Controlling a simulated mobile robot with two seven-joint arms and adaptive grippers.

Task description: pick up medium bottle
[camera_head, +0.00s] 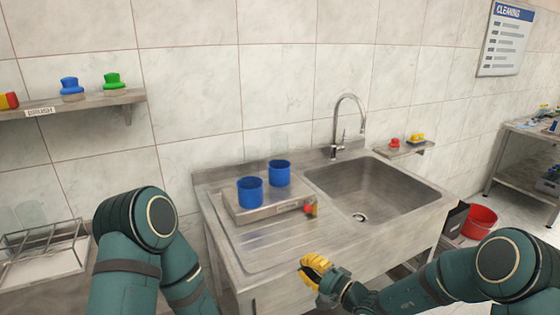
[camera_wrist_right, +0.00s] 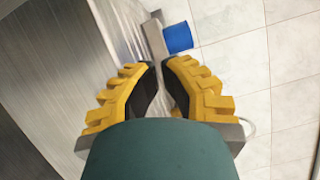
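I cannot make out a medium bottle for certain. Two blue cup-like containers, the front one (camera_head: 250,191) and the rear one (camera_head: 279,173), stand upright on a small raised tray (camera_head: 262,213) on the sink's drainboard. One blue container (camera_wrist_right: 179,38) also shows beyond the fingertips in the right wrist view. Faint clear shapes (camera_head: 30,214) stand at the rack on the left, too pale to identify. My right gripper (camera_head: 312,268), with yellow fingers, is in front of the sink unit, apart from the containers. Its fingertips (camera_wrist_right: 161,64) have a narrow empty gap. My left gripper is out of view.
The sink basin (camera_head: 375,190) and tap (camera_head: 347,115) are right of the tray. A small red-and-green item (camera_head: 310,209) is at the tray's right end. A wall shelf (camera_head: 75,103) holds brushes. A red bucket (camera_head: 478,220) stands right of the sink.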

